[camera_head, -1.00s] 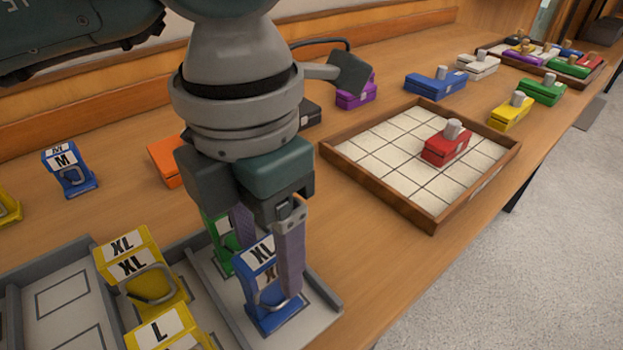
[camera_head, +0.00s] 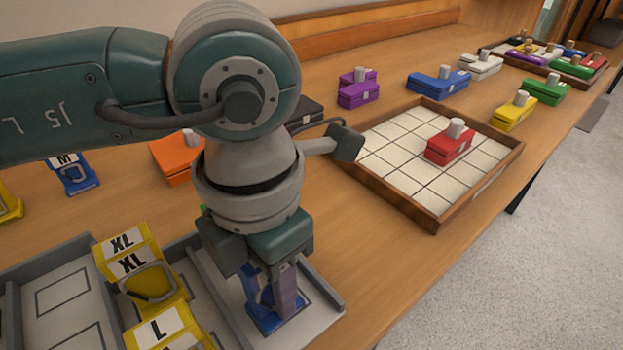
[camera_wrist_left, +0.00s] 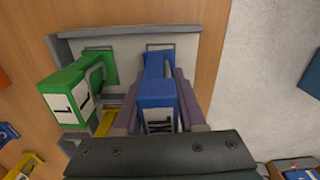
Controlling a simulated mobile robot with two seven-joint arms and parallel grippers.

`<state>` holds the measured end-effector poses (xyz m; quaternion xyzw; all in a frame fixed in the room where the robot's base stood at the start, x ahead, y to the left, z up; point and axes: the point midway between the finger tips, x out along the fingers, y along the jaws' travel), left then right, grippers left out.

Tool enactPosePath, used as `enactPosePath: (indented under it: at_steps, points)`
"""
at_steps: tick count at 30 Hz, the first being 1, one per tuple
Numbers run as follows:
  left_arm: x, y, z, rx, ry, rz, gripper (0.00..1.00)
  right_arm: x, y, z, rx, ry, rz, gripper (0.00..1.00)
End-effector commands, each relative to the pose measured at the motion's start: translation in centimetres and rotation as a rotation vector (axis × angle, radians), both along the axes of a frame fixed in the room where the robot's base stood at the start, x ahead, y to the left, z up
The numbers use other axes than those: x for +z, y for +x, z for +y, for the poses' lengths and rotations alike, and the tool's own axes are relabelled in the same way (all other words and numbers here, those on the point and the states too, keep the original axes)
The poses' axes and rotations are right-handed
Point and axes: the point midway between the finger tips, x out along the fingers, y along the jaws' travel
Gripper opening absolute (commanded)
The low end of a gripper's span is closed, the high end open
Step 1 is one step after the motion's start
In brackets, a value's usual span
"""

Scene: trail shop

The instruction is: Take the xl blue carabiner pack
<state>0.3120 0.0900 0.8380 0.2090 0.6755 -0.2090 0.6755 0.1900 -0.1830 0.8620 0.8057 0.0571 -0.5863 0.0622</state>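The blue carabiner pack (camera_head: 265,306) stands upright in the right compartment of the grey tray (camera_head: 326,308). Its label is hidden now; the earlier head view shows XL on it. My left gripper (camera_head: 270,292) points down over the pack, with one purple finger on each side of it. In the left wrist view the blue pack (camera_wrist_left: 157,92) lies between the fingers (camera_wrist_left: 158,105), which look open with little gap; contact is hard to tell. A green pack (camera_wrist_left: 75,90) stands beside it in the same compartment. My right gripper is not in view.
Yellow packs marked XL (camera_head: 128,258) and L (camera_head: 165,330) stand in the tray's neighbouring compartment. A blue M pack (camera_head: 74,176) is on the table behind. An orange block (camera_head: 175,160) and a wooden gridded tray (camera_head: 400,150) with a red block (camera_head: 448,145) lie further back.

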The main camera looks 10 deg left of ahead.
Motion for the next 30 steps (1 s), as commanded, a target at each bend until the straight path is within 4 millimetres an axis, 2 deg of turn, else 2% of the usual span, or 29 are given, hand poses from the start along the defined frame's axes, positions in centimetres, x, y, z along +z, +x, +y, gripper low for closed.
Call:
enactPosePath:
  at_steps: [1, 10, 25, 30]
  points:
    - [0.0, 0.0, 0.0, 0.0, 0.0, 0.0, 0.33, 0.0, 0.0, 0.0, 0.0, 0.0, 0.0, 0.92]
    - [0.0, 0.0, 0.0, 0.0, 0.0, 0.0, 0.0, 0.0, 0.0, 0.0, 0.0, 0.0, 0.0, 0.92]
    - [0.2, 0.0, 0.0, 0.0, -0.001, -0.001, 0.0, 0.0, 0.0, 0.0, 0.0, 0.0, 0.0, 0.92]
    - [1.4, 0.1, 0.0, 0.001, -0.001, -0.002, 0.0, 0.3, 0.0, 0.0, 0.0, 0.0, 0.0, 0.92]
